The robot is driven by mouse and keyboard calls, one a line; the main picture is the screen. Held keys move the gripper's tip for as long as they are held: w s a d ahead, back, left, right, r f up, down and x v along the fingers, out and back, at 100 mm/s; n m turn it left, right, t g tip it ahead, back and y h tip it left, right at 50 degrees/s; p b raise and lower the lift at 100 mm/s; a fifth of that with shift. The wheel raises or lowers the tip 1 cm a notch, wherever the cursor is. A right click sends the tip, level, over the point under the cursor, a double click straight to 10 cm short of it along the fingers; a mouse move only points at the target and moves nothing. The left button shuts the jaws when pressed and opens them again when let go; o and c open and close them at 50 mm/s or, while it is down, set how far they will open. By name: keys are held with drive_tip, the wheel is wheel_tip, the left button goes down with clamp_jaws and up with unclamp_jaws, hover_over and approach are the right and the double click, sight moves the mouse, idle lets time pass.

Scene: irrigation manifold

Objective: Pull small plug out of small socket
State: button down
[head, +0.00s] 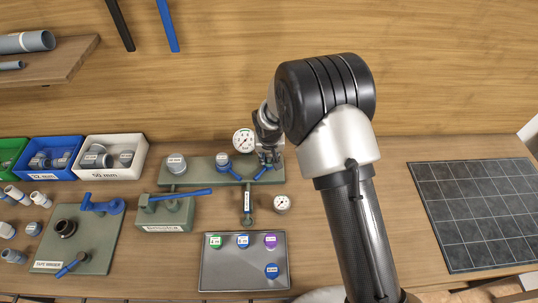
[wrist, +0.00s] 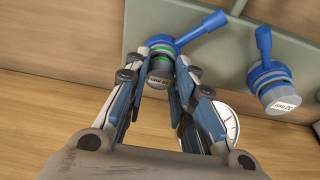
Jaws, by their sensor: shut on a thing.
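The small plug (wrist: 160,70) is a dark grey cap with a pale label and a green band. It sits between my fingertips in the wrist view, against a blue socket (wrist: 161,41) with a blue lever on the green-grey manifold (wrist: 150,18). My gripper (wrist: 162,75) is shut on the plug from both sides. I cannot tell how deep the plug sits in the socket. In the head view my gripper (head: 268,157) is at the right end of the manifold (head: 205,167), and its fingers mostly hide the plug and socket.
A larger grey plug (wrist: 282,97) with a blue lever is to the right in the wrist view. A white gauge (wrist: 222,125) is close beside my right finger. In front, a grey tray (head: 218,272) holds several coloured discs. Bins (head: 112,142) stand left; a dark grid panel (head: 475,210) lies right.

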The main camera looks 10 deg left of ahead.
sight(269, 157)
drive_tip(key=shift+r, duration=0.15)
drive_tip(key=shift+r+p, duration=0.4)
drive_tip(key=shift+r, duration=0.45)
drive_tip(key=shift+r, duration=0.15)
drive_tip(key=shift+r+p, duration=0.45)
drive_tip(key=shift+r, duration=0.3)
drive_tip(key=shift+r, duration=0.5)
drive_tip(key=shift+r+p, duration=0.5)
drive_tip(key=shift+r, duration=0.1)
